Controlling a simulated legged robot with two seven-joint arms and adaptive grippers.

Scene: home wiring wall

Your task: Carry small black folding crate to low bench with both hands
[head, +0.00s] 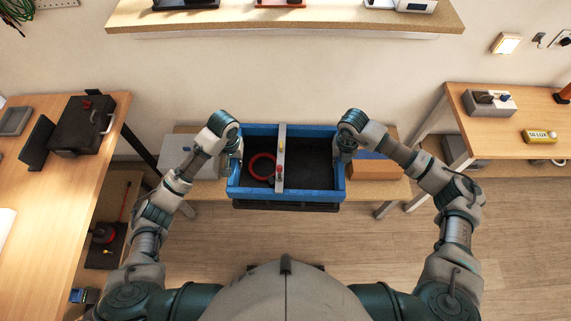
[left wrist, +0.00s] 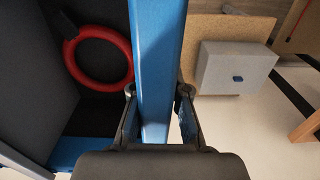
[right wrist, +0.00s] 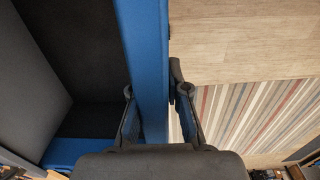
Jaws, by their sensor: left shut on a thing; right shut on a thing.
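A blue open tote (head: 335,187) with a dark inside and a grey middle bar (head: 281,165) hangs between my grippers, over the low bench (head: 207,189). My left gripper (head: 236,158) is shut on its left wall, which also shows between the fingers in the left wrist view (left wrist: 158,65). My right gripper (head: 346,152) is shut on its right wall, seen in the right wrist view (right wrist: 149,65). A red ring (head: 252,169) lies inside. A black edge (head: 285,207) shows beneath the tote's front; whether it is the black folding crate, I cannot tell.
A grey box (head: 185,150) stands on the bench's left part and a brown box (head: 372,168) on its right. A wooden table (head: 62,190) with a black case is at left, another table (head: 515,108) at right. A shelf (head: 290,18) crosses above. Front floor is clear.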

